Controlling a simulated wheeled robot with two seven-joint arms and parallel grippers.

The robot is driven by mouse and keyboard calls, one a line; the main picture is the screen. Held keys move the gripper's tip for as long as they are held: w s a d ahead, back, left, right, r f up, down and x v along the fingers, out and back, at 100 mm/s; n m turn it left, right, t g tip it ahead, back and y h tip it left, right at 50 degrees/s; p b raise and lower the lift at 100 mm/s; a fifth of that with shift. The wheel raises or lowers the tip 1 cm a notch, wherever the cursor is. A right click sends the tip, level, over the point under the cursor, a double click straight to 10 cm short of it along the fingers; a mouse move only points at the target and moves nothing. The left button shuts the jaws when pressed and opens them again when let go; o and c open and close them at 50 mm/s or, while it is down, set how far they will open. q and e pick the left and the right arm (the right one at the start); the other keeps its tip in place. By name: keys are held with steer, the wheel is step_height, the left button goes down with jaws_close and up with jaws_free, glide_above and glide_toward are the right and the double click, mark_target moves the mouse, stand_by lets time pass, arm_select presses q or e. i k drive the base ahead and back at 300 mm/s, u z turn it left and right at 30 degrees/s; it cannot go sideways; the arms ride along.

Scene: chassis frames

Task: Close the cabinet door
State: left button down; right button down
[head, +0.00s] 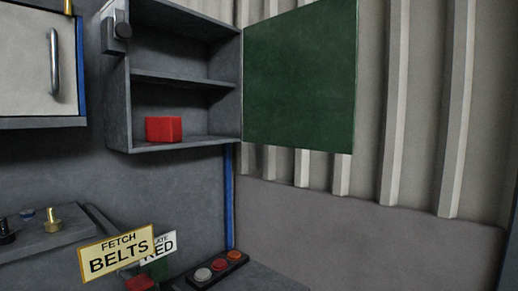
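The cabinet (118,110) is a grey box with shelves on the wall, left of the middle in the head view. Its green door (300,80) stands wide open, hinged on the cabinet's right side and extending to the right. The inside of the cabinet is exposed. A red block (164,129) sits on its lower shelf. Neither of my grippers shows in this view.
A white door with a metal handle (54,62) is at the far left. Below are a yellow "FETCH BELTS" sign (117,253), a white sign partly behind it (160,246), a button panel (218,270) and a grey block with knobs (45,238). A ribbed wall (415,110) stands behind the green door.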

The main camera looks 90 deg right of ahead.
mark_target(300, 64)
steer(key=k, duration=0.85)
steer(key=z, duration=1.7)
steer(key=i, duration=0.5)
steer(key=z, duration=0.05)
